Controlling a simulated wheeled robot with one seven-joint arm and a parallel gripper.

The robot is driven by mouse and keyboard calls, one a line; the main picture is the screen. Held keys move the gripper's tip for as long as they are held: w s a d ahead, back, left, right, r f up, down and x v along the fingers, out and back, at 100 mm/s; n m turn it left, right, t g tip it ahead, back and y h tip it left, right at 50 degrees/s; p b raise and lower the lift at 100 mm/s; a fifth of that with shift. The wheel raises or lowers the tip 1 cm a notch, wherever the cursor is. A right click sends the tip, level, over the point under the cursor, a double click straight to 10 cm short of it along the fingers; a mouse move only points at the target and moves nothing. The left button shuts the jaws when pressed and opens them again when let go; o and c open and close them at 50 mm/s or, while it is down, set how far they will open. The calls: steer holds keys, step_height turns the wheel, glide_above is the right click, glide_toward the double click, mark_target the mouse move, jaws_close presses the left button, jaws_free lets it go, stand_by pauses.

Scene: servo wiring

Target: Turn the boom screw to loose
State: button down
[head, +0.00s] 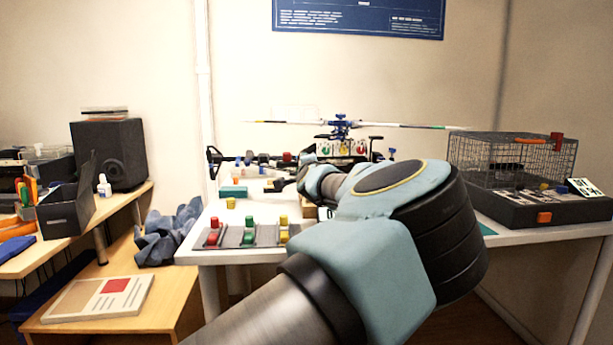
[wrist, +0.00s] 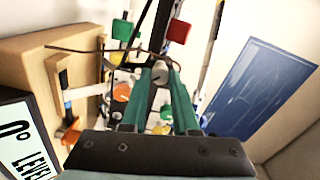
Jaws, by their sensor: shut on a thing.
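The model helicopter (head: 340,128) stands on the white table, its dark boom running left. In the wrist view, the boom (wrist: 158,35) runs away between my fingers. My gripper (wrist: 161,70) has its two teal fingers closed on a small pale grey knob, which appears to be the boom screw (wrist: 160,77). The fingertips touch it from both sides. Its turn mark cannot be read. In the head view my arm covers part of the helicopter, and the fingertips are too small to make out.
A red knob (wrist: 179,31), a green knob (wrist: 122,30) and an orange knob (wrist: 122,92) sit close to the fingers. A wire cage (head: 515,160) stands right; a tray with colored pieces (head: 250,237) is in front.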

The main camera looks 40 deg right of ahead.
steer(key=shift+n+b, duration=2.15)
steer(key=shift+n, duration=1.65)
steer(key=c, duration=0.7)
jaws_free()
steer(key=shift+s, duration=0.1)
steer(key=v, duration=1)
steer(key=shift+s+a, duration=0.15)
steer(key=shift+a, duration=0.15)
